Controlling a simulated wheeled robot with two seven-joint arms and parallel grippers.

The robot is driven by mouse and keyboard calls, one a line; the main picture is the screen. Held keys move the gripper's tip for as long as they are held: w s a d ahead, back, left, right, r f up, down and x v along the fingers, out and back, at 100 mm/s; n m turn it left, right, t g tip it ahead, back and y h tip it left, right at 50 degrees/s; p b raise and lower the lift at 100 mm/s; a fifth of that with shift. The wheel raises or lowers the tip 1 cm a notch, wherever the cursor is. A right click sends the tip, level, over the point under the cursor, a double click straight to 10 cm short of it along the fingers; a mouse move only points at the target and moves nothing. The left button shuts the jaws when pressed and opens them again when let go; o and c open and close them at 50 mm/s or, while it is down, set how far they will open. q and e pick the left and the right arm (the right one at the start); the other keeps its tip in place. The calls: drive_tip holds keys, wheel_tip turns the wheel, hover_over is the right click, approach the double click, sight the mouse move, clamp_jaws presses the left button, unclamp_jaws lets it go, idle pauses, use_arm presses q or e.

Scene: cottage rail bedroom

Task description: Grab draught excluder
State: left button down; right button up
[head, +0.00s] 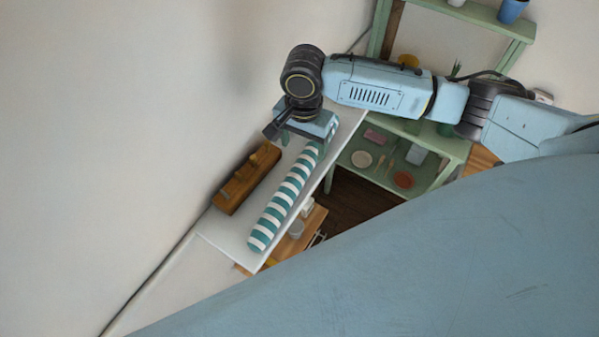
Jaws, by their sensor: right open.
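The draught excluder (283,203) is a long teal and white striped roll. It lies lengthwise on a narrow white surface (222,229) in the head view. My right gripper (304,142) is open at the upper end of the roll, with its fingers apart and pointing down. The gripper body hides the far tip of the roll, and I cannot tell whether the fingers touch it. My left gripper is not in view.
A brown wooden piece with pegs (240,186) lies beside the roll, near the wall. A green shelf unit (449,145) holding small dishes stands to the right. A wooden unit with a white cup (296,229) is below the white surface.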

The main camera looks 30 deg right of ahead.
sight(299, 168)
wheel_tip(299, 168, down, 2)
drive_tip(key=shift+f, duration=0.1)
drive_tip(key=f, duration=0.3)
drive_tip(key=a+f, duration=0.1)
drive_tip(key=f, duration=0.1)
drive_tip(key=shift+s+f, duration=0.1)
drive_tip(key=shift+f, duration=0.2)
drive_tip(key=shift+r, duration=0.1)
drive_tip(key=c, duration=1.3)
